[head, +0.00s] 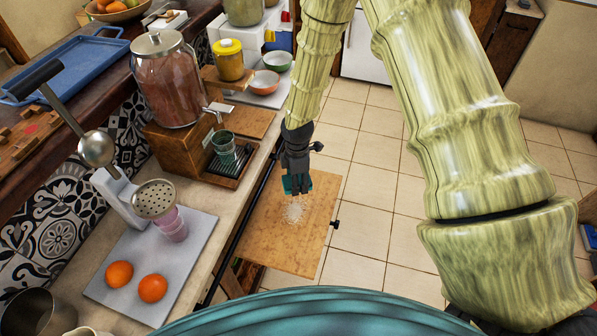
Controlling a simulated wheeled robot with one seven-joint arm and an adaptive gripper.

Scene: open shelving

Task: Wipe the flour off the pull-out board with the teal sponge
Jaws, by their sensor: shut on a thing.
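The pull-out board (308,240) is a light wooden panel extending from under the counter, over the tiled floor. A patch of white flour (294,211) lies near its middle. My gripper (297,186) points down over the board's far half, just beyond the flour. It is shut on the teal sponge (287,185), of which only a part shows beside the fingers. The sponge is at or close to the board's surface; I cannot tell whether it touches.
The counter left of the board holds a drink dispenser (171,85) on a wooden stand, a citrus press (155,198), two oranges (152,288) and bowls (264,82). A dark knob (335,224) sticks out from the board's right edge. Open tiled floor lies to the right.

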